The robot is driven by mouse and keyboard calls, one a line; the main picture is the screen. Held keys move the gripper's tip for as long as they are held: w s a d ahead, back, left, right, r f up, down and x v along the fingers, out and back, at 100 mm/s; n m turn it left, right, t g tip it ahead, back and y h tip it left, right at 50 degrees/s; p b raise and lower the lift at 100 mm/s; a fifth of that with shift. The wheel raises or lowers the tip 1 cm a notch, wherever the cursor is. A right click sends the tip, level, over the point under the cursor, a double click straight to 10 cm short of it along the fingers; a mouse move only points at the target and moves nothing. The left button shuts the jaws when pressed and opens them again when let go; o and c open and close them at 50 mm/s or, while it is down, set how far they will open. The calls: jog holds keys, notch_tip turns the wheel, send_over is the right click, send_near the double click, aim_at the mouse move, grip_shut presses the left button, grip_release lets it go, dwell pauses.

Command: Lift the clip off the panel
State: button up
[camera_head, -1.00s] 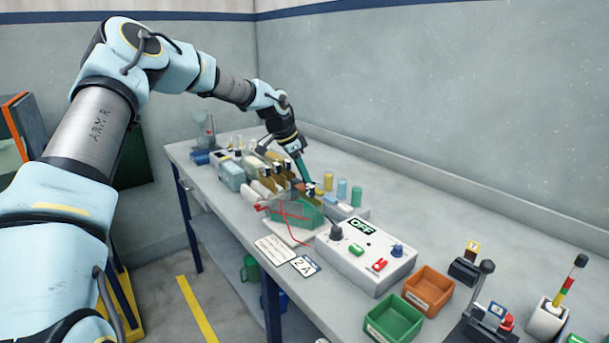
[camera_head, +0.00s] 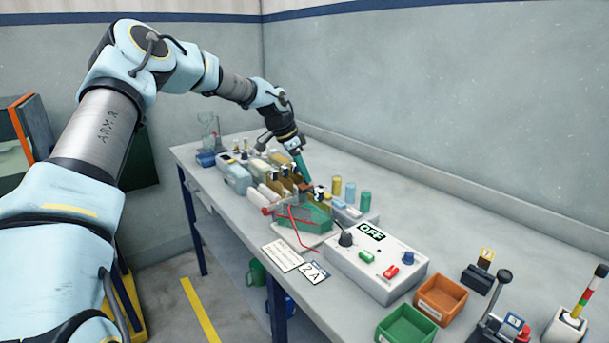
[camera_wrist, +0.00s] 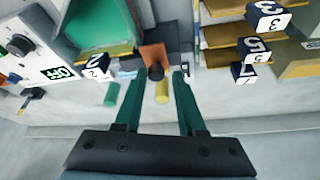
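My gripper (camera_wrist: 157,80) is open, with its two teal fingers apart. It points down at the bench near the green tank (camera_head: 308,217), and its fingers also show in the head view (camera_head: 304,168). I see no contact between fingers and knob. In the head view, the fingers partly hide this spot.
Upright brown plates with numbered tags (camera_wrist: 250,48) stand close beside the fingers. Yellow (camera_head: 337,188) and green cylinders (camera_head: 365,200) stand near. A control box marked OFF (camera_head: 375,268) and orange (camera_head: 441,297) and green bins (camera_head: 405,325) are nearer. A wall runs behind the bench.

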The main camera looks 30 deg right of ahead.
jog(key=b+v, duration=0.2)
jog(key=v, duration=0.8)
jog(key=shift+b, duration=0.4)
jog(key=shift+a, duration=0.1)
jog(key=s+a+f+n+y, duration=0.1)
jog(key=s+a+f+n, duration=0.2)
jog(key=a, duration=1)
jog(key=s+a+f+n+t+y, duration=0.1)
jog(key=s+a+f+n, duration=0.2)
jog(key=s+a+n, duration=0.6)
jog(key=s+a+f+n+t+y, duration=0.1)
jog(key=s+a+f+n, duration=0.3)
jog(key=s+a, duration=0.6)
jog(key=a+n+y, duration=0.1)
jog(key=a+n, duration=0.1)
jog(key=a, duration=0.5)
jog(key=shift+s+a, duration=0.15)
jog(key=shift+a, duration=0.15)
